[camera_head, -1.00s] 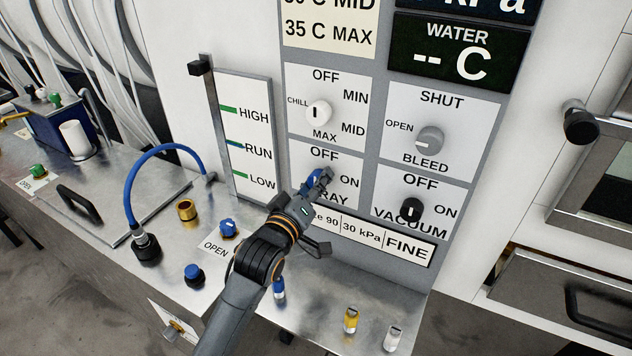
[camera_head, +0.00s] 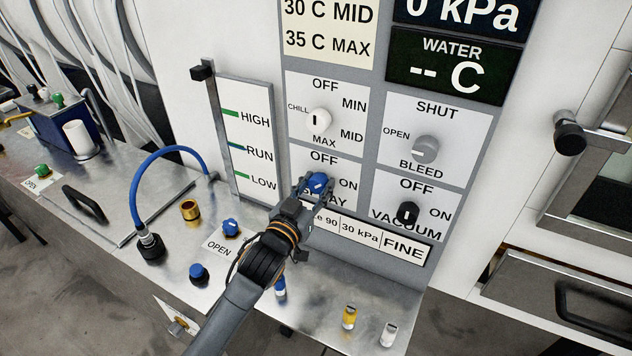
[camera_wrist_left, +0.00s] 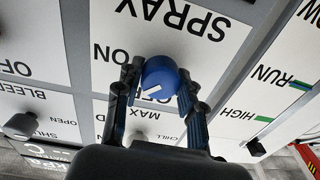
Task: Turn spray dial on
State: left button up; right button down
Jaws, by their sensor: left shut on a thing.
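The spray dial (camera_head: 317,182) is a blue knob on the white panel marked OFF, ON and SPRAY. My left gripper (camera_head: 316,187) is shut on it, with a finger on each side. In the left wrist view the panel appears upside down, and the blue dial (camera_wrist_left: 160,80) sits between the two fingertips of my left gripper (camera_wrist_left: 161,88). A short white mark shows on the dial, slanting toward the lower left of that view. The gripper hides part of the word SPRAY in the head view. My right gripper is not in view.
The white chill dial (camera_head: 318,121) is just above, the grey bleed knob (camera_head: 425,149) and black vacuum knob (camera_head: 408,213) to the right. Below, the steel counter (camera_head: 330,290) carries a blue valve knob (camera_head: 231,228), a blue hose (camera_head: 137,190) and small fittings.

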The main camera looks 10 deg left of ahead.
pick_arm(q)
jog(key=m+p, duration=0.1)
jog(key=m, duration=0.3)
jog(key=shift+r+m, duration=0.1)
jog(key=shift+m, duration=0.3)
jog(key=shift+m+h+p, duration=0.3)
jog(key=shift+m+p, duration=0.05)
jog(key=shift+m, duration=1.65)
jog(key=o, duration=1.2)
jog(key=shift+s, duration=0.1)
jog(key=shift+s+a+f, duration=0.1)
jog(key=shift+s+f, duration=0.1)
jog(key=shift+s, duration=0.1)
jog(key=v, duration=1.1)
jog(key=shift+s+r, duration=0.1)
jog(key=shift+r, duration=0.1)
